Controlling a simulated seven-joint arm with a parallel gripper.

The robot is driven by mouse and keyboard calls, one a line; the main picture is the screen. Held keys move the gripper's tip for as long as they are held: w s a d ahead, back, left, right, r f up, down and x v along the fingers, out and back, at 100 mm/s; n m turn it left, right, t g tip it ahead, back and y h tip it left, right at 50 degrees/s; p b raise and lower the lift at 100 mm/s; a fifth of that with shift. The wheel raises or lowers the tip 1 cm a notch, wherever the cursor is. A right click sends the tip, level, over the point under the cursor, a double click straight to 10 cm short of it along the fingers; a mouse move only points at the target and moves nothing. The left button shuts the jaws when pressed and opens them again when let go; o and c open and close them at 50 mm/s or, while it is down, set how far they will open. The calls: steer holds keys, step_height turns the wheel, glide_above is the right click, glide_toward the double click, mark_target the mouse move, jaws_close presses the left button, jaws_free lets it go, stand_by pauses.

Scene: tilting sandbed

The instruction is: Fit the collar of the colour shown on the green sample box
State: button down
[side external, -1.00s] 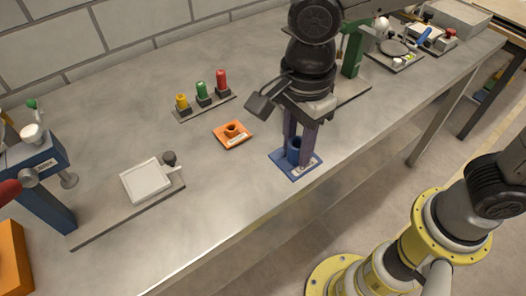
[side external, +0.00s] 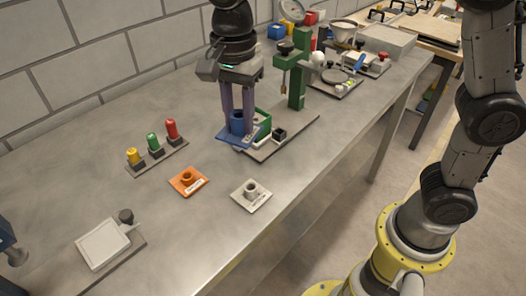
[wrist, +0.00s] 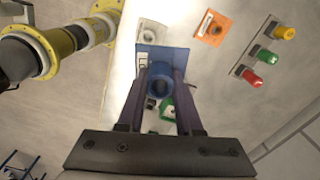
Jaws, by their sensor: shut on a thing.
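My gripper (side external: 238,112) is shut on the blue collar (side external: 237,120), a short upright tube on a square blue plate. The fingers stand on either side of the tube. The blue collar also shows between the fingers in the wrist view (wrist: 160,76). A green box (side external: 263,121) is just behind and right of it, partly hidden by the collar and fingers. I cannot make out a sample colour on it. An orange collar (side external: 188,178) and a white collar (side external: 251,191) stand on their own plates on the bench, nearer the camera.
A green stand (side external: 299,75) rises from a grey base, right of my gripper. A rack (side external: 160,158) with yellow, green and red pegs lies to the left. A white tray device (side external: 103,244) is at the front left. The bench between is clear.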

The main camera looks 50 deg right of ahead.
steer(key=w+d+f+m, duration=0.1)
steer(key=w+d+f, duration=0.2)
steer(key=d, duration=0.4)
steer(key=w+d+f+m, duration=0.2)
steer(key=w+d+f, duration=0.2)
steer(key=w+d, duration=0.2)
steer(key=shift+w+d, duration=0.2)
steer(key=shift+d, duration=0.3)
steer(key=shift+f, duration=0.65)
stand_by(0.6)
steer(key=c, duration=0.5)
jaws_free()
step_height(320, 180, up, 14)
stand_by(0.4)
